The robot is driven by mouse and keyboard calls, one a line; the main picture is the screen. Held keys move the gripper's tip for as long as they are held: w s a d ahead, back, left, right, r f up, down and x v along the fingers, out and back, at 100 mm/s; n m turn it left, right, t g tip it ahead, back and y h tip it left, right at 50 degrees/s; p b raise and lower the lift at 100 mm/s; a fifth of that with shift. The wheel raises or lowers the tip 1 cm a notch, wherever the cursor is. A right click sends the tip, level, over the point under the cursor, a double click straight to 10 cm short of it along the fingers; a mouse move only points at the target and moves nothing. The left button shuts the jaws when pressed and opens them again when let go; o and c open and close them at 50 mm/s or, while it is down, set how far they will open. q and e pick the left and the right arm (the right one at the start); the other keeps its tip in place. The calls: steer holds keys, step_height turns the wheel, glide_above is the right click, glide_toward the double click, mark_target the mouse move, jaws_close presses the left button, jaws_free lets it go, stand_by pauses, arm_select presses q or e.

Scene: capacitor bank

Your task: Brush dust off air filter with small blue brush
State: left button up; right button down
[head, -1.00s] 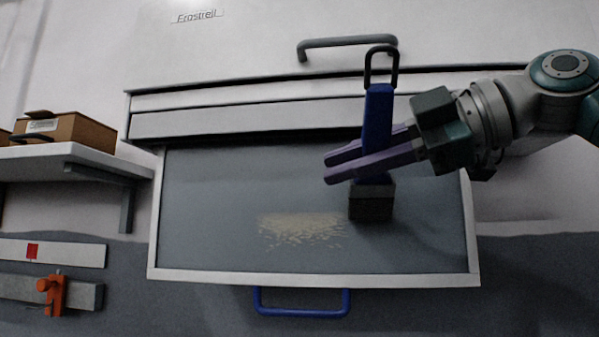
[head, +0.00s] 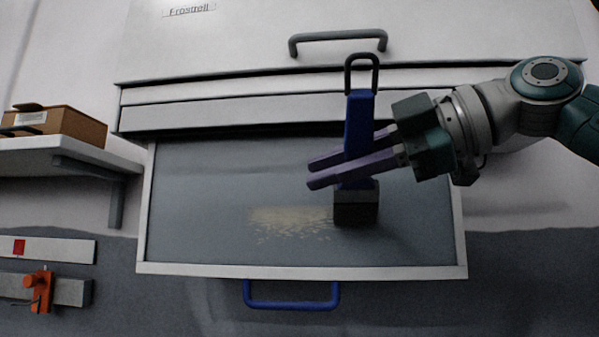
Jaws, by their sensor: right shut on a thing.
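The air filter (head: 210,190) is a grey panel in a white frame, with a blue handle (head: 291,304) at its front edge. A patch of pale yellowish dust (head: 285,216) lies on its middle. The small blue brush (head: 358,120) stands upright, with a dark loop on top and a dark bristle block (head: 356,205) at the bottom. My right gripper (head: 330,172) is shut on the brush's blue handle. The bristle block is at the right edge of the dust and appears to be at the panel's surface; exact contact is hard to tell. My left gripper is out of view.
A white cabinet front with a grey handle (head: 338,42) rises behind the filter. At left, a white shelf (head: 60,155) holds a brown cardboard box (head: 62,125). An orange clamp (head: 41,290) is on a grey bar below it. The filter's left part is clear.

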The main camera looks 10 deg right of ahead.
steer(key=shift+w+a+r, duration=0.1)
steer(key=shift+w+a, duration=0.1)
steer(key=shift+a, duration=0.95)
steer(key=a, duration=0.1)
steer(key=w+a+p, duration=0.1)
steer(key=shift+w+a, duration=0.15)
steer(key=shift+a, duration=0.2)
steer(key=shift+a, duration=0.1)
